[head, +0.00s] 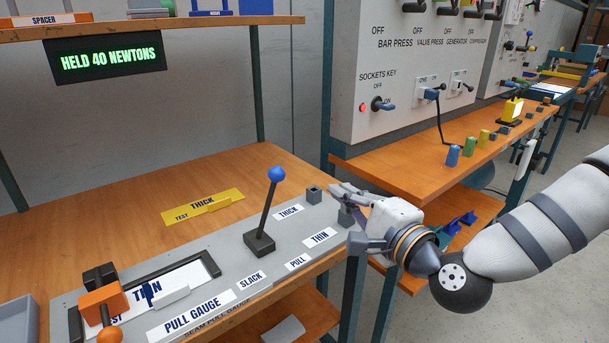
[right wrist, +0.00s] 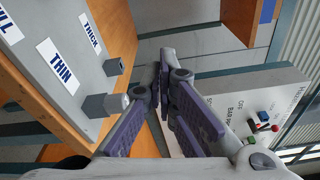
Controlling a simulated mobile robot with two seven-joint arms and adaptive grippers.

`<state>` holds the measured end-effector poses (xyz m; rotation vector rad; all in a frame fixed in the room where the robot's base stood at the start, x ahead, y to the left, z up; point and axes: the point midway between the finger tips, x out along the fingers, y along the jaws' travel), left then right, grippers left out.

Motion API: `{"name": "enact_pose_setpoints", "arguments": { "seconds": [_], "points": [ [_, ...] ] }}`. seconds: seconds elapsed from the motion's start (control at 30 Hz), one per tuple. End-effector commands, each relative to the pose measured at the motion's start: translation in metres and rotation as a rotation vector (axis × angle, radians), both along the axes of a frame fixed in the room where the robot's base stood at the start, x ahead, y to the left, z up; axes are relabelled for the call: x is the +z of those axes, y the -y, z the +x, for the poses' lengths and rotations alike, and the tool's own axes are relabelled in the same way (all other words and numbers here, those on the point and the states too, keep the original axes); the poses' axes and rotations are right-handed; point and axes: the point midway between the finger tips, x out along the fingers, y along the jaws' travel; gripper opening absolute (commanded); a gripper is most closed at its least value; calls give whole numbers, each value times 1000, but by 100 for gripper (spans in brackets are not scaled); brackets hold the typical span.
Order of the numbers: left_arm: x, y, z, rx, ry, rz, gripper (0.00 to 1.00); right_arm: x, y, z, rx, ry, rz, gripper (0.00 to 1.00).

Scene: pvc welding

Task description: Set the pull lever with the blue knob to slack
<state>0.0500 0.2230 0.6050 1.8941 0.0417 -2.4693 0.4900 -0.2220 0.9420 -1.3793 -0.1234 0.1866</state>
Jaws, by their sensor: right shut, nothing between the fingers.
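The pull lever has a blue knob (head: 276,174) on a dark shaft (head: 267,208) rising from a black base on the grey seam pull gauge panel (head: 226,248). The shaft leans to the right, toward the PULL label (head: 298,262) side. The SLACK label (head: 250,280) lies in front of the base, left of PULL. My right gripper (head: 347,212) is to the right of the lever, apart from it, at the panel's right end. In the right wrist view its purple fingers (right wrist: 160,80) are closed together, empty. The lever is not in that view. My left gripper is not visible.
A display (head: 107,57) reads HELD 40 NEWTONS. Small grey blocks (head: 314,195) stand by the THICK and THIN labels, near my right gripper. An orange-handled clamp (head: 103,305) and a thin strip are at the panel's left. A yellow THICK strip (head: 202,207) lies behind.

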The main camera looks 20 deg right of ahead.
Motion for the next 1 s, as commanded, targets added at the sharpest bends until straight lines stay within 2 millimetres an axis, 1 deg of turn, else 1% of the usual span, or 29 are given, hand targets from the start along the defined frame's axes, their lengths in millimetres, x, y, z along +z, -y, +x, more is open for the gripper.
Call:
{"name": "enact_pose_setpoints", "arguments": {
  "seconds": [0.17,0.27,0.37,0.6,0.67,0.7,0.8,0.9,1.0],
  "points": [
    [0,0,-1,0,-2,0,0,-1,-1,2,2,-2,-2,0],
    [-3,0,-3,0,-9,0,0,-3,-3,12,3,-3,-6,0],
    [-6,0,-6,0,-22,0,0,-5,-8,31,3,-5,-6,0],
    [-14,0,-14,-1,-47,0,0,-7,-18,83,2,-6,-6,0],
    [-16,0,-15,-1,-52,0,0,-7,-21,96,1,-6,-6,0],
    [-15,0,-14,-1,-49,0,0,-5,-25,99,4,-5,-5,0],
    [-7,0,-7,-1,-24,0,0,5,-41,87,6,1,-4,0],
    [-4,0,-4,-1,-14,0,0,6,-50,81,4,1,-4,0],
    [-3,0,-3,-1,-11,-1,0,5,-54,78,3,-2,-3,0]
  ]
}}
